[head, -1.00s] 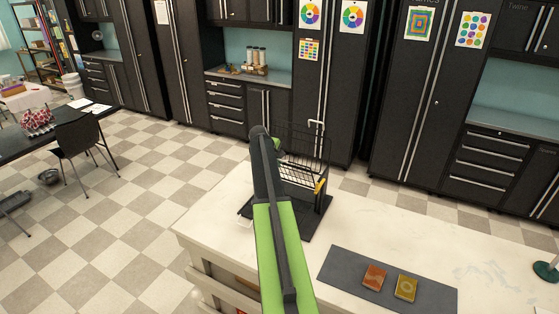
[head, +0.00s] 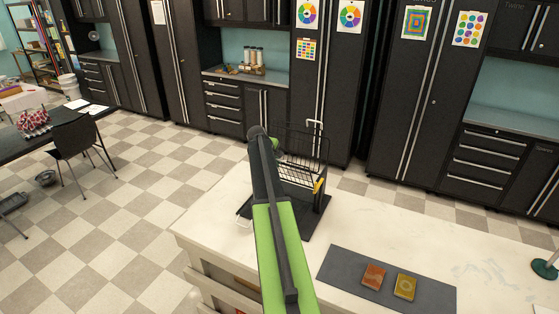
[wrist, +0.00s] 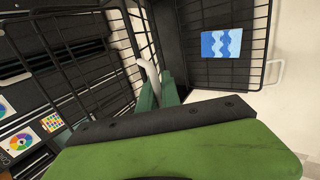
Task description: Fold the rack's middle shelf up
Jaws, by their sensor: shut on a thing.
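The black wire rack (head: 318,160) stands on a dark base on the white counter, partly hidden behind my arm in the head view. A white handle (head: 315,123) shows at its top. My gripper (wrist: 158,90) is at the rack, shut on a pale handle (wrist: 148,72) beside black wire mesh (wrist: 85,50); I take this mesh for the middle shelf, but its angle is hard to tell. In the wrist view a blue-and-white soap bar (wrist: 222,44) lies over another wire shelf, whose pale handle (wrist: 274,72) sticks out at the right.
A grey mat (head: 340,265) on the counter (head: 400,232) holds an orange bar (head: 373,275) and a yellow bar (head: 405,286). A yellow piece (head: 319,186) shows at the rack's right side. Dark cabinets (head: 340,90) stand beyond the checkered floor.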

